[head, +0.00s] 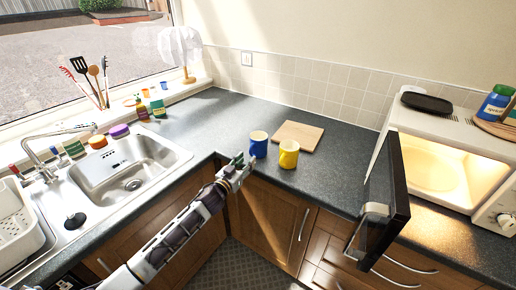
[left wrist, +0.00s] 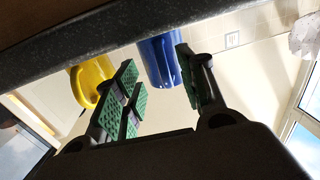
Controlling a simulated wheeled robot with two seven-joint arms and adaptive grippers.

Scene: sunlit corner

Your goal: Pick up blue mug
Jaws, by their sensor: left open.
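The blue mug (head: 259,144) stands upright on the dark worktop (head: 225,115) near its front edge. My left gripper (head: 237,162) is just left of the blue mug and a little nearer me, beside the worktop edge. It is open and empty. In the left wrist view the picture is upside down, and the blue mug (left wrist: 158,60) shows beyond the gap between the green-padded fingers of my left gripper (left wrist: 160,75). I cannot tell whether a finger touches it. My right gripper is not in view.
A yellow mug (head: 289,154) stands close to the right of the blue mug; a wooden board (head: 298,136) lies behind. A microwave (head: 437,170) with its dark door (head: 388,215) open is at the right. The sink (head: 128,165) is at the left.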

